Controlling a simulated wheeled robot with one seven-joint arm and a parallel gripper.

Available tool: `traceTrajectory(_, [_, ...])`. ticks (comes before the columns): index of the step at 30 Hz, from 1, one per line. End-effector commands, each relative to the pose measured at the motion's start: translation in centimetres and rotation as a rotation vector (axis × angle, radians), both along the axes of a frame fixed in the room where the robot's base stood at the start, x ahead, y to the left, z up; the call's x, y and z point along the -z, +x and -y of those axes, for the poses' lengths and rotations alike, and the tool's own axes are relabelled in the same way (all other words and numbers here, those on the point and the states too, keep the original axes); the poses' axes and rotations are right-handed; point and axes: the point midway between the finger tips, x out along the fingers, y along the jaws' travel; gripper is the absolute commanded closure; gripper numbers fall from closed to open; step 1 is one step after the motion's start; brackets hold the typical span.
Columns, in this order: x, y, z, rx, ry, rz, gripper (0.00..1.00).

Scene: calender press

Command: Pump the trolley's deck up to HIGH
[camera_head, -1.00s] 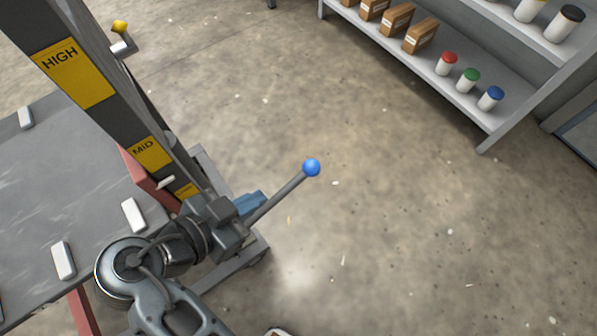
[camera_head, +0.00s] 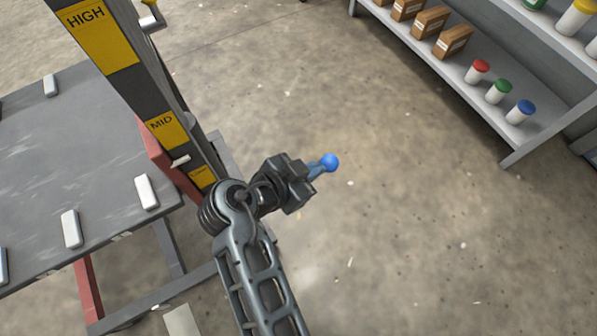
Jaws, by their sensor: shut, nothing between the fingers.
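The trolley's grey deck (camera_head: 85,160) is at the left, with several white blocks on it. Its dark mast carries yellow plates: HIGH (camera_head: 93,35) at the top, MID (camera_head: 166,132) below, and a lower one (camera_head: 202,177) whose word I cannot read. A small white pointer (camera_head: 180,161) at the mast sits below MID, just above the lowest plate. The pump lever's blue ball (camera_head: 330,162) shows to the right of the mast; its shaft is hidden behind my gripper. My gripper (camera_head: 318,169) is shut, its bluish fingertips right beside the ball; I cannot tell whether they touch.
A grey shelf (camera_head: 480,105) at the upper right holds brown boxes (camera_head: 430,22) and jars with coloured lids (camera_head: 499,92). The concrete floor (camera_head: 400,230) between trolley and shelf is clear.

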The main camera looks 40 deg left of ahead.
Motion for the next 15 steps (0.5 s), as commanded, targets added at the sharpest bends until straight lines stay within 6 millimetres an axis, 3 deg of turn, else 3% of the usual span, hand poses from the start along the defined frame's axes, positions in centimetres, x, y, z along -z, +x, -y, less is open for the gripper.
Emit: traceTrajectory(15, [0.51, 0.81, 0.15, -0.001, 0.001, -0.001, 1.0])
